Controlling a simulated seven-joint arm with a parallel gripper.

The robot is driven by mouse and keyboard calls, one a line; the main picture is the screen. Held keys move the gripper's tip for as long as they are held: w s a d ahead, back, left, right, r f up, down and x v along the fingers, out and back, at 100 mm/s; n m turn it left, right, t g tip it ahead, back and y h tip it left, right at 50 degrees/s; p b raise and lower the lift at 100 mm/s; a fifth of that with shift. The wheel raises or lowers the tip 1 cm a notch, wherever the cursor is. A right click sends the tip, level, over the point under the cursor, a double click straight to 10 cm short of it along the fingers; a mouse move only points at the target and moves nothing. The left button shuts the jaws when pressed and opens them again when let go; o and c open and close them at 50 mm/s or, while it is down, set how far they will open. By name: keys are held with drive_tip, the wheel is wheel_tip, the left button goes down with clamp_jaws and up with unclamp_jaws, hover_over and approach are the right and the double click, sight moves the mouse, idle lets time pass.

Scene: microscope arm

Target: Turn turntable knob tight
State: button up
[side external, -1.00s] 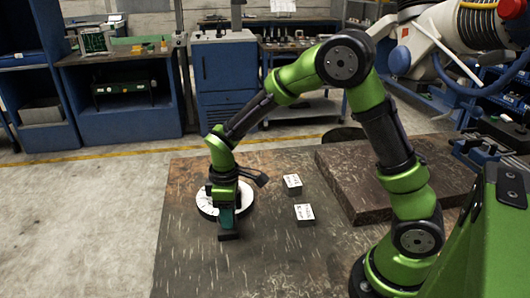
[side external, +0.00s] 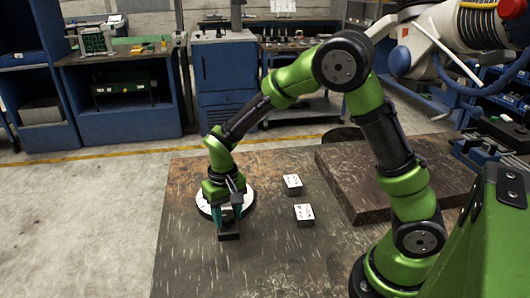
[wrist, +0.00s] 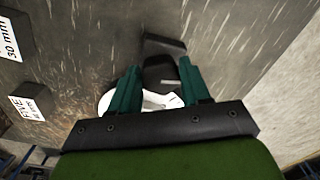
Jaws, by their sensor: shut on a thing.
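The turntable (side external: 250,203) is a round white disc with a dark rim, lying on the brown table; my gripper covers part of it. In the wrist view a piece of the white disc (wrist: 152,101) shows between and behind my fingers. My gripper (side external: 228,213) points down at the turntable's near side. Its two teal fingers stand on either side of the dark turntable knob (wrist: 157,72), shut on it; their exact contact is hard to see. A black block (side external: 230,236) lies just in front of the fingers, and also shows in the wrist view (wrist: 165,45).
Two dark blocks with white labelled tops, one farther back (side external: 292,182) and one nearer (side external: 304,212), stand right of the turntable. A thick dark slab (side external: 355,205) lies farther right. The table's front left is clear.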

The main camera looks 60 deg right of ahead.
sight(227, 216)
drive_tip(key=shift+m, duration=1.2)
drive_tip(key=o, duration=1.1)
drive_tip(key=shift+c, duration=0.2)
wheel_tip(227, 216, up, 17)
